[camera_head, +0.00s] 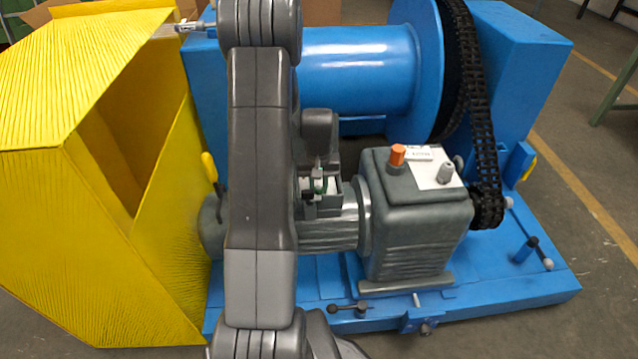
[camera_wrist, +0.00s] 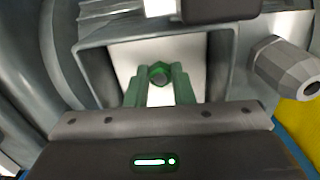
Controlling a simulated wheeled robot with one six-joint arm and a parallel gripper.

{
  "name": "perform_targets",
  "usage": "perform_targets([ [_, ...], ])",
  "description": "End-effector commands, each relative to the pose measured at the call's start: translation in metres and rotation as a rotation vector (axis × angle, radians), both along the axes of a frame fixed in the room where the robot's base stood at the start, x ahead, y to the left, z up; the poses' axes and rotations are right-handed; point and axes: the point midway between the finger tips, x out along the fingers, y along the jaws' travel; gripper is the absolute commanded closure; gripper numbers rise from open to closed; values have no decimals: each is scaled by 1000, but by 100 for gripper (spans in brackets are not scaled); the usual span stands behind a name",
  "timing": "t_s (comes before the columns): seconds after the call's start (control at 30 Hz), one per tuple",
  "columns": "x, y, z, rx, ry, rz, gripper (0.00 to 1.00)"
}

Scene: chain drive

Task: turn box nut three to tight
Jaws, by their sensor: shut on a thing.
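The open terminal box (camera_head: 346,192) sits on the grey motor, partly hidden behind my arm in the head view. In the wrist view its grey walls (camera_wrist: 98,72) surround a white inside. A small dark nut (camera_wrist: 160,75) is in the box, between the green fingertips of my gripper (camera_wrist: 160,80). My gripper (camera_head: 318,187) reaches into the box and is shut on this nut. No number shows on it, so I cannot tell which nut it is. Other nuts are hidden by the gripper or too small to make out.
A grey cable gland (camera_wrist: 284,68) sticks out beside the box. The gearbox (camera_head: 415,225) with an orange cap (camera_head: 397,154) stands to the right. The blue drum (camera_head: 358,70) and black chain (camera_head: 480,100) lie behind. A yellow guard (camera_head: 90,220) fills the left.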

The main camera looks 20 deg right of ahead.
Motion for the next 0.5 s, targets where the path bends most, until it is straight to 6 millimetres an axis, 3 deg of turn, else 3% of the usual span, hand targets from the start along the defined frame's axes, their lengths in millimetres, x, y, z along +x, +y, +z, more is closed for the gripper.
perform_targets([
  [0.5,2,1,2,-2,-2,-488,100],
])
